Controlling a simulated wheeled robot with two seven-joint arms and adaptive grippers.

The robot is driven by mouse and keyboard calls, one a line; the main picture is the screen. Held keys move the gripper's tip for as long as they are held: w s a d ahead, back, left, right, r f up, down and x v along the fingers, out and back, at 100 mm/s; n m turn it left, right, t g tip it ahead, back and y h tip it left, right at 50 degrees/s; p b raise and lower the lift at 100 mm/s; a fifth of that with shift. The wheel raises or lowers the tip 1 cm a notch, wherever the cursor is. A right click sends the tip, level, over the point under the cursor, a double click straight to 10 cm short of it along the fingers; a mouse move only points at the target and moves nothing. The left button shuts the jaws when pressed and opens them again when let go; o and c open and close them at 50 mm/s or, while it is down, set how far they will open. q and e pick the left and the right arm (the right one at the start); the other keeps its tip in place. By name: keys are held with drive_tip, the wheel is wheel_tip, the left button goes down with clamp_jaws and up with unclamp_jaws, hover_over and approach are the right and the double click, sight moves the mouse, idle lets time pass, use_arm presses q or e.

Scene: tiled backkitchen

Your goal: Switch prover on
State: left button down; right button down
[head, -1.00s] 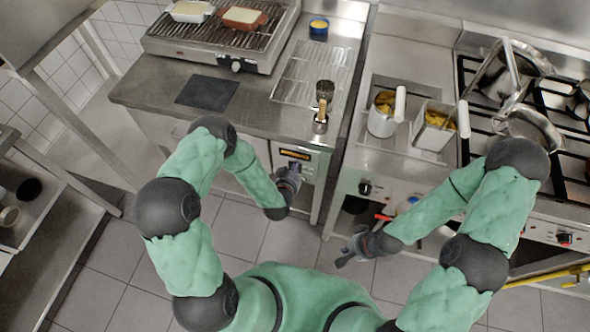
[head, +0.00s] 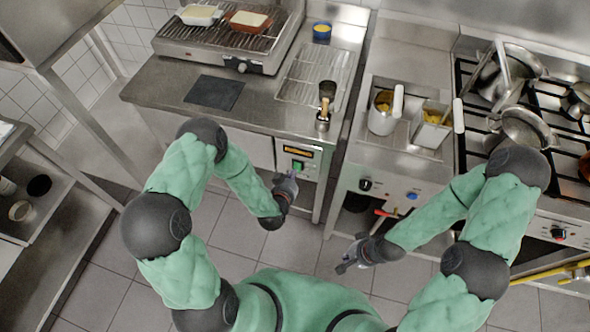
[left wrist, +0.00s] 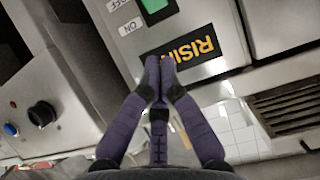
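The prover's front panel shows a lit display (head: 295,151) and a green switch (head: 298,165) under the worktop. In the left wrist view the display (left wrist: 194,56) has yellow letters on black reading "RISIN...", and the green switch (left wrist: 153,5) is cut by the top edge beside ON and OFF labels. My left gripper (head: 289,181) is in front of and below the panel, apart from the switch. In the left wrist view its fingertips (left wrist: 159,64) are together with nothing between them. My right gripper (head: 346,264) hangs low over the floor, too small to judge its opening.
A grill (head: 228,38) with two dishes stands on the worktop. A fryer (head: 408,130) with two pots and a stove (head: 540,110) are at the right. A control knob (left wrist: 42,113) is left of the left gripper. Tiled floor (head: 235,228) is open between the units.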

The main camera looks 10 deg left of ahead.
use_arm(q)
drive_tip(key=v, duration=0.5)
drive_tip(key=shift+r+p, duration=0.2)
drive_tip(key=shift+p, duration=0.15)
drive_tip(key=shift+w+f, duration=0.1)
drive_tip(key=s+d+f+n+g+h+b, duration=0.1)
drive_tip(key=s+f+g, duration=0.3)
drive_tip(key=s, duration=0.5)
drive_tip(key=s+d+f+n+g+h+b, duration=0.1)
drive_tip(key=s+d+f+g+h, duration=0.1)
drive_tip(key=s+f+g, duration=0.3)
drive_tip(key=s+d+g, duration=0.1)
drive_tip(key=s+g, duration=0.2)
drive_tip(key=s, duration=0.1)
drive_tip(key=shift+d+f+n+h, duration=0.3)
drive_tip(key=shift+d+f+n, duration=0.05)
drive_tip(key=shift+d+n, duration=0.05)
